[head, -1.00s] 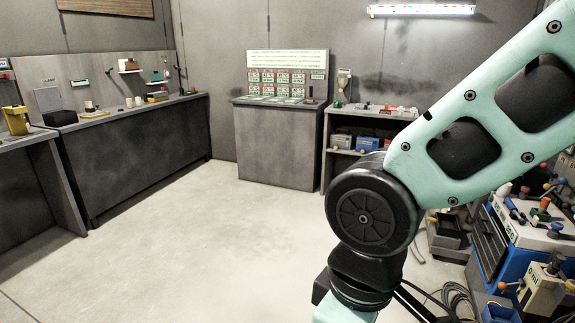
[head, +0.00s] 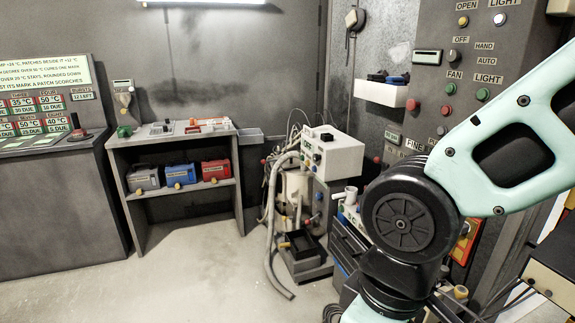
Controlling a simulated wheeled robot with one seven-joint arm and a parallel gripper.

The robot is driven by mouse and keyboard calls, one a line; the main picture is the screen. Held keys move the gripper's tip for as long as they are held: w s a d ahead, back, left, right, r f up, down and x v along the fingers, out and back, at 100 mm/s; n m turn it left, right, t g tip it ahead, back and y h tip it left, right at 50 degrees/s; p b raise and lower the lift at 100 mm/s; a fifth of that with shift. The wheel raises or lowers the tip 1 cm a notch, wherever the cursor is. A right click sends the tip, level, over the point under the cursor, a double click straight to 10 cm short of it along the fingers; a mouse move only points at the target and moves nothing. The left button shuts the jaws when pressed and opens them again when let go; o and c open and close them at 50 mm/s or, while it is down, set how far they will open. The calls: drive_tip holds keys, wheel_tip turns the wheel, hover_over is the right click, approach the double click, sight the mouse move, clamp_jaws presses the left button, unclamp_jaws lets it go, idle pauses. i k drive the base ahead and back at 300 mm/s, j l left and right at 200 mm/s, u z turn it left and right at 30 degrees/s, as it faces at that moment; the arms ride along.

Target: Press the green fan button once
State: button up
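A tall dark control panel (head: 430,75) stands at the right in the head view. On it, a small green button (head: 450,88) sits just under the label FAN (head: 454,76), with a red button (head: 446,109) below it. Another green button (head: 482,94) sits to the right, under the label LIGHT. My gripper is outside the picture; only my mint-green arm links and a black joint show, in front of the panel's lower right part and hiding some of it.
A white control box (head: 335,155) with hoses stands left of the panel. A shelf bench (head: 180,142) holds grey, blue and red boxes. A console (head: 50,210) with a sign stands at the far left. The floor (head: 200,275) in front is clear.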

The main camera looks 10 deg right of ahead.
sight(451, 89)
drive_tip(key=i+l+z, duration=0.2)
drive_tip(key=i+z, duration=0.15)
drive_tip(key=i, duration=0.15)
drive_tip(key=i+z, duration=0.35)
drive_tip(key=i, duration=0.15)
